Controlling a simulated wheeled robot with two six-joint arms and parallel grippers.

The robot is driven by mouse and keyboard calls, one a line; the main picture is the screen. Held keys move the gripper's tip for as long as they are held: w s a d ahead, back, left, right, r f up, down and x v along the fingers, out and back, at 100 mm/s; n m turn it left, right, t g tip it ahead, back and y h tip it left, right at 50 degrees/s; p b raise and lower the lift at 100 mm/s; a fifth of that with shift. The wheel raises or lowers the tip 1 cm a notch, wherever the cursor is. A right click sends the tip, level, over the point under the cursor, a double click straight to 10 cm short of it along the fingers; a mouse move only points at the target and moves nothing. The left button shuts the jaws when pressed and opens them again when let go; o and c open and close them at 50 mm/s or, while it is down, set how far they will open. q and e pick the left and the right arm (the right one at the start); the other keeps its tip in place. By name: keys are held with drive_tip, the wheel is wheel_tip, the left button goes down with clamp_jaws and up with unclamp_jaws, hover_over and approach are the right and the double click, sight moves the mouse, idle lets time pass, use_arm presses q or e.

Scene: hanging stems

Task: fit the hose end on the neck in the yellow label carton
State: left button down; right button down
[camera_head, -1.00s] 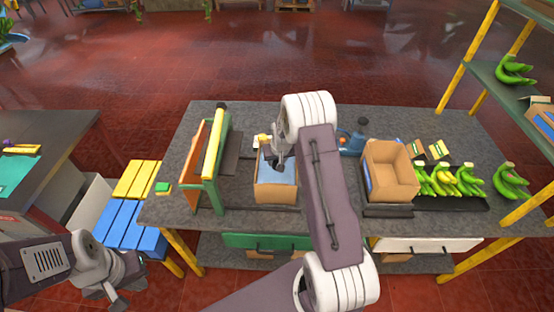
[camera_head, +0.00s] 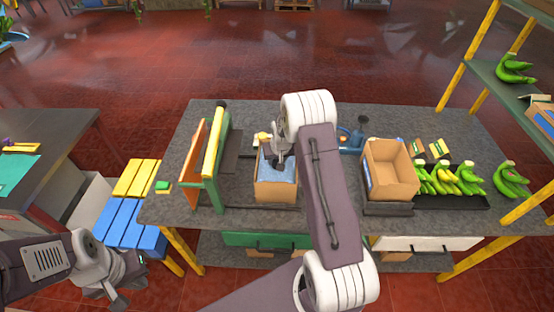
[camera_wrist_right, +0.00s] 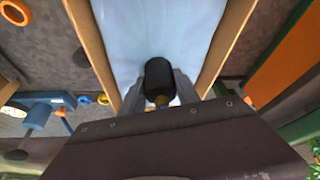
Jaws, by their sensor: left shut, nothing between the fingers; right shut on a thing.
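A cardboard carton (camera_head: 276,191) with a pale blue inside stands on the grey bench, left of centre. My right gripper (camera_head: 278,158) is over its far part, pointing down. In the right wrist view my right gripper (camera_wrist_right: 158,100) is shut on a black cylinder with a brass-coloured part, seemingly the hose end (camera_wrist_right: 158,75). Behind it lie the pale blue surface (camera_wrist_right: 160,25) and the carton's brown walls. No neck and no yellow label can be made out; the gripper and arm hide part of the carton. My left gripper (camera_head: 120,290) is shut and empty, low at the left, off the bench.
A green frame with a yellow bar (camera_head: 214,150) stands close left of the carton. An open, empty-looking carton (camera_head: 391,172) stands to the right, with green bananas (camera_head: 450,178) in a black tray beyond. A blue tool-like object (camera_head: 352,140) lies behind my right arm.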

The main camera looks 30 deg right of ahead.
drive_tip(key=shift+f+b, duration=0.3)
drive_tip(key=shift+f, duration=0.2)
idle(0.3)
drive_tip(key=c, duration=0.8)
unclamp_jaws()
drive_tip(key=o, duration=0.4)
drive_tip(key=shift+r, duration=0.2)
drive_tip(key=shift+r+p, duration=1.05)
drive_tip(key=shift+r, duration=0.3)
